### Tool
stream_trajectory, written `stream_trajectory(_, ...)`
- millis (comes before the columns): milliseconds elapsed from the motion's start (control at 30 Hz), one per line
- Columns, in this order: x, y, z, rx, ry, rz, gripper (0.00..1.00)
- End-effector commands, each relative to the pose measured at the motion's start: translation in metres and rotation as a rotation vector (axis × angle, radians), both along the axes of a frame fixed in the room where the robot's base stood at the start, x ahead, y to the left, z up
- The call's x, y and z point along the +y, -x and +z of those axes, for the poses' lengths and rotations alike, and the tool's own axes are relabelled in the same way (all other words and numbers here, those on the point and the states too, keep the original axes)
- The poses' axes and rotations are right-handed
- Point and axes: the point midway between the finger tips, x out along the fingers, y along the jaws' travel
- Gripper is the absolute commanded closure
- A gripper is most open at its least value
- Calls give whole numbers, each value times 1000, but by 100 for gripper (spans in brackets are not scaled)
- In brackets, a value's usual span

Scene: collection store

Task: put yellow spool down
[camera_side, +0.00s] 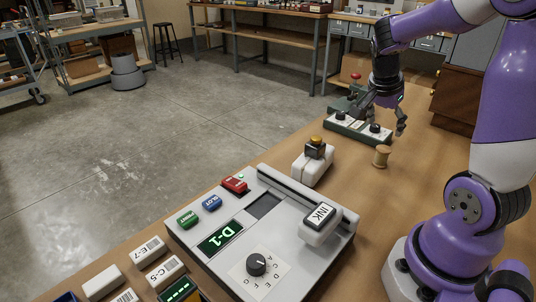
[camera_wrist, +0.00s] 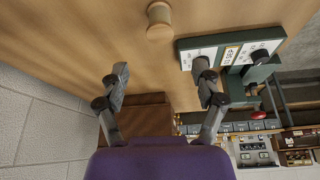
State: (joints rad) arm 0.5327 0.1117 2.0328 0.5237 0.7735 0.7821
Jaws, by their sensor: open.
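The yellow spool (camera_side: 381,156) stands upright on the wooden table, near the front of the green device. It also shows in the wrist view (camera_wrist: 159,21) at the top, beyond my fingertips. My gripper (camera_side: 383,112) is above the green device, behind and above the spool. In the wrist view my gripper (camera_wrist: 161,82) has its two fingers wide apart with nothing between them. The spool is apart from both fingers.
The green device (camera_side: 345,128) with dark knobs is close under my gripper. A white block with a yellow-topped button (camera_side: 315,160) stands left of the spool. A large grey label machine (camera_side: 262,232) fills the table's front. Bare table (camera_side: 417,125) lies right of the spool.

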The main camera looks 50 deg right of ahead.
Motion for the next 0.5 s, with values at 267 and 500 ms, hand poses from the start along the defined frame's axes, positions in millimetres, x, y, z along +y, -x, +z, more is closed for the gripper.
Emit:
stream_trajectory(267, 38, -14, 31, -20, -15, 224, 24)
stream_trajectory(500, 161, -21, 56, -57, -5, 1135, 24)
